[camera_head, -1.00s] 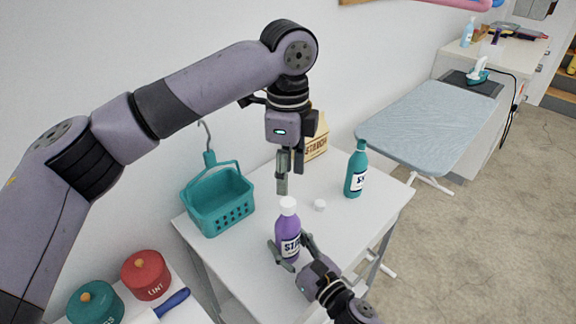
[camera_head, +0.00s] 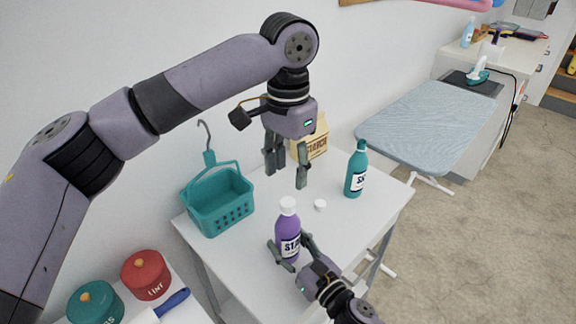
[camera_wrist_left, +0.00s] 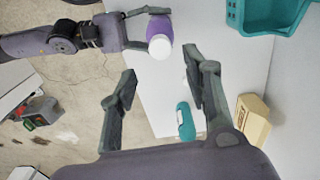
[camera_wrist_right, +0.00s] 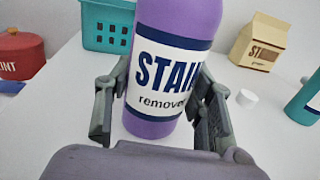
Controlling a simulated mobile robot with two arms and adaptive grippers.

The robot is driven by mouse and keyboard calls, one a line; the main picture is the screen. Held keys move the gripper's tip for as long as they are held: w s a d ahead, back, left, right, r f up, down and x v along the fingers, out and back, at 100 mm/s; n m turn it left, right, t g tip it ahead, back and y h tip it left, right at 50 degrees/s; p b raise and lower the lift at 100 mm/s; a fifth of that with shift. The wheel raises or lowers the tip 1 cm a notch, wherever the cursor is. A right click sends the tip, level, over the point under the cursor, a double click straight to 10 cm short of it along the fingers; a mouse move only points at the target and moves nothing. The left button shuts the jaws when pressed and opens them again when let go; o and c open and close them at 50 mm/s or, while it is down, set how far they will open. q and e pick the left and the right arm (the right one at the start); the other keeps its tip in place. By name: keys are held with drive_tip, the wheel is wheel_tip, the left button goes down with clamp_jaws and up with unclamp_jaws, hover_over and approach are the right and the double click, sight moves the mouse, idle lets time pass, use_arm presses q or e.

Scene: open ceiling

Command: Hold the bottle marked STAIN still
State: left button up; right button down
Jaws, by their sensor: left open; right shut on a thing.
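The purple bottle marked STAIN (camera_head: 289,232) stands upright on the white table with its white cap on. Its label reads "STAIN remover" in the right wrist view (camera_wrist_right: 170,75). My right gripper (camera_head: 296,256) is shut on the lower part of the bottle, one finger on each side. My left gripper (camera_head: 286,175) is open and empty, pointing down above the table behind the bottle. The left wrist view shows its spread fingers (camera_wrist_left: 160,88) and the bottle (camera_wrist_left: 159,28) from above, held by the right gripper.
A teal basket (camera_head: 218,205) stands left of the bottle. A small white cap (camera_head: 320,205), a teal bottle (camera_head: 356,170) and a starch carton (camera_head: 313,140) are on the table. Red (camera_head: 146,274) and teal (camera_head: 95,303) canisters stand lower left. An ironing board (camera_head: 430,120) is beyond.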

sight(288, 202)
use_arm(q)
drive_tip(key=shift+f, duration=4)
drive_tip(key=shift+c, duration=0.4)
clamp_jaws()
drive_tip(key=shift+m, duration=0.8)
drive_tip(key=shift+o, duration=1.1)
unclamp_jaws()
